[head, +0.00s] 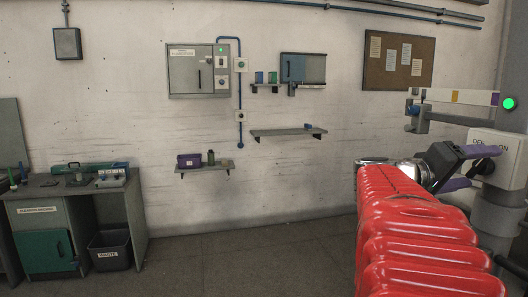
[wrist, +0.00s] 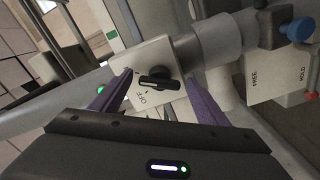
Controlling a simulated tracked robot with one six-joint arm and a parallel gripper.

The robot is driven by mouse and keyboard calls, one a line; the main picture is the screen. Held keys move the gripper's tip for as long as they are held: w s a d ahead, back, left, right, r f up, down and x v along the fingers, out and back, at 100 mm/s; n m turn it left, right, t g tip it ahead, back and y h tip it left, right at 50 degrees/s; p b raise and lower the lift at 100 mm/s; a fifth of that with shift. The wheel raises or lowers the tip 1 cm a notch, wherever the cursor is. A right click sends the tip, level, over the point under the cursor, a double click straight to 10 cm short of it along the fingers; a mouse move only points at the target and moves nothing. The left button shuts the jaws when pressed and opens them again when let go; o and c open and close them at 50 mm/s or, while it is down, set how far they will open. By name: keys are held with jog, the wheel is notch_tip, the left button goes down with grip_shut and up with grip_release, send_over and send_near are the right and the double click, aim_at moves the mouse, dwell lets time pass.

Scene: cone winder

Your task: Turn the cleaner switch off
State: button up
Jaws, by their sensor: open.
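The cleaner switch is a pale plate (head: 497,140) marked OFF and ON, on a grey post at the right of the head view. In the wrist view its plate (wrist: 128,66) is tilted and carries a black bar-shaped knob (wrist: 157,83). OFF is readable below the knob; I cannot tell which mark the knob points to. My gripper (head: 484,167) is open, with purple fingers reaching to the plate. In the wrist view my gripper (wrist: 159,78) has one finger on each side of the knob, with visible gaps. In the head view the gripper partly hides the plate's lower part and the knob.
A green lamp (head: 508,103) glows above the switch. A plate marked FREE and HOLD (wrist: 281,84), with a blue knob (wrist: 300,29), sits right of the gripper in the wrist view. A grey rail (head: 452,119) runs left from the post. The middle floor (head: 235,235) is clear.

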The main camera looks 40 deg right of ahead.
jog(key=shift+c, duration=0.2)
jog(key=c, duration=0.9)
jog(key=shift+d, duration=0.2)
jog(key=shift+c, duration=0.5)
jog(key=shift+a, duration=0.15)
jog(key=shift+n, duration=0.4)
jog(key=n, duration=0.5)
jog(key=shift+f, duration=0.15)
jog(key=n, duration=0.6)
jog(key=shift+f, duration=0.15)
